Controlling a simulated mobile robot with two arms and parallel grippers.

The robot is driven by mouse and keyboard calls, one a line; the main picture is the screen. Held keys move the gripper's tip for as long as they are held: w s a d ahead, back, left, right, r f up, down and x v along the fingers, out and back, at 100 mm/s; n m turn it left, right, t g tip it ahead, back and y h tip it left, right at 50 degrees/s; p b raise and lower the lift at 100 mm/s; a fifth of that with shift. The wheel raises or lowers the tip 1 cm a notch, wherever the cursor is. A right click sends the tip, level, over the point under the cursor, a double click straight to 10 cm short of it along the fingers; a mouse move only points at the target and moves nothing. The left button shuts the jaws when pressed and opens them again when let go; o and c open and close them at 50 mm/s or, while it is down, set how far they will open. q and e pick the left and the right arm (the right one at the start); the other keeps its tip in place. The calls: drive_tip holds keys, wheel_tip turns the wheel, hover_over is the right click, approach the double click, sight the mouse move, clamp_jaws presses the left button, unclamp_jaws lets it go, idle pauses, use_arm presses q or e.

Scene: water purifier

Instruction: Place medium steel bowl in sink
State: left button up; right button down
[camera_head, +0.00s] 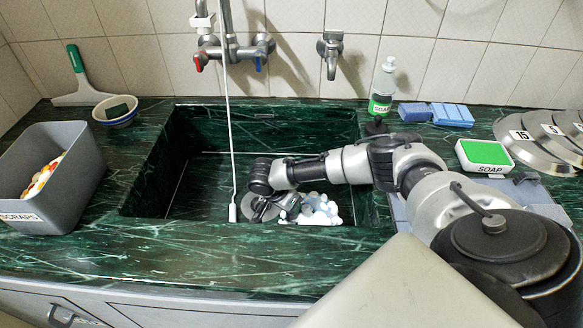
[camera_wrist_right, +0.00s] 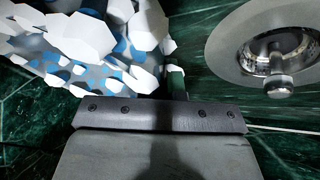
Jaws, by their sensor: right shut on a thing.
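My right gripper (camera_head: 268,208) is low inside the dark green sink (camera_head: 190,185), reaching in from the right. It is shut on what looks like the steel bowl, whose grey, blue-spotted surface (camera_wrist_right: 85,70) shows in the right wrist view. White chunky lumps like foam (camera_head: 320,208) cover most of the bowl, so its rim and tilt are hard to tell. The fingertips are mostly hidden. The bowl is within the sink's outline, but whether it touches the sink floor cannot be told. My left gripper is not in view.
The round metal drain (camera_wrist_right: 275,50) lies beside my gripper. A white hose (camera_head: 229,110) hangs into the sink. A scraps bin (camera_head: 60,190) stands left; a soap bottle (camera_head: 383,88), blue sponges (camera_head: 452,115) and soap box (camera_head: 485,155) stand right.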

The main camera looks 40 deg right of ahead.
drive_tip(key=shift+f, duration=0.1)
drive_tip(key=c, duration=1.3)
unclamp_jaws()
drive_tip(key=p+v, duration=0.1)
drive_tip(key=v, duration=1.1)
drive_tip(key=shift+w+p, duration=0.1)
drive_tip(key=shift+p, duration=0.3)
